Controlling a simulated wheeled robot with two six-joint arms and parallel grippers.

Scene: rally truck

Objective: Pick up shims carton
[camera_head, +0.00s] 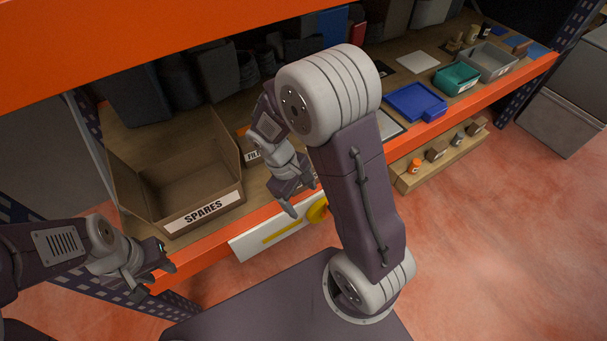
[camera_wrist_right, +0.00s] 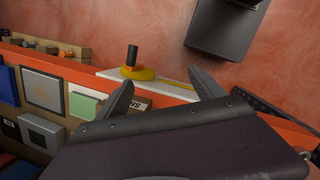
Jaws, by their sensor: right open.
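I cannot tell for certain which carton is the shims carton; no readable label says so. Small brown cartons (camera_head: 436,150) stand on a low wooden ledge at the right, their labels too small to read. A carton (camera_head: 252,152) with a partly hidden label stands beside the SPARES box, behind my right arm. My right gripper (camera_head: 299,194) is open and empty in front of the orange shelf edge; its spread fingers also show in the right wrist view (camera_wrist_right: 162,92). My left gripper (camera_head: 155,281) is low at the left, near the front of the SPARES box; its opening is unclear.
A large open SPARES box (camera_head: 204,212) stands on the shelf at left. A blue tray (camera_head: 415,102), green bin (camera_head: 456,78) and grey bin (camera_head: 490,62) stand to the right. A white panel with a yellow item (camera_head: 318,210) is on the shelf front. An orange beam crosses above.

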